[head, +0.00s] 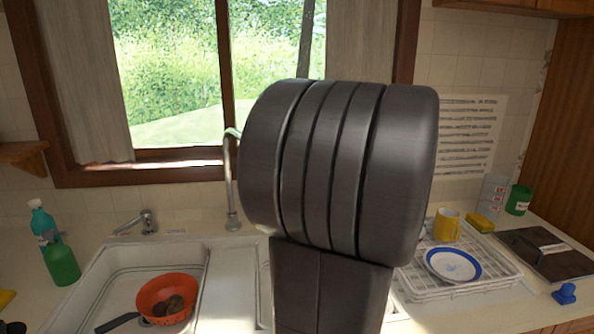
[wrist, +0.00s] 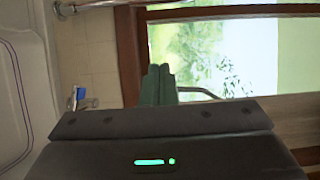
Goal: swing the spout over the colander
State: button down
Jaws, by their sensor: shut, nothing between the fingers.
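The metal spout (head: 229,185) rises behind the sink in the head view. Its top bends right and passes behind my arm, so its outlet end is hidden there. The orange-red colander (head: 176,282) sits in the left basin with dark round things inside, left of the spout. My gripper is hidden behind my arm in the head view. In the wrist view my gripper (wrist: 158,72) is shut and empty, its fingers together.
A faucet lever (head: 148,222) stands left of the spout. Green (head: 62,265) and teal (head: 42,222) bottles stand at the left. A dish rack (head: 508,272) with a plate and yellow mug is at the right. A pan handle (head: 117,322) lies beside the colander.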

jog(key=w+a+p, duration=0.3)
jog(key=w+a, duration=0.2)
jog(key=a, duration=0.4)
jog(key=shift+w+a+p, duration=0.15)
jog(key=shift+a+p, duration=0.15)
jog(key=shift+p, duration=0.1)
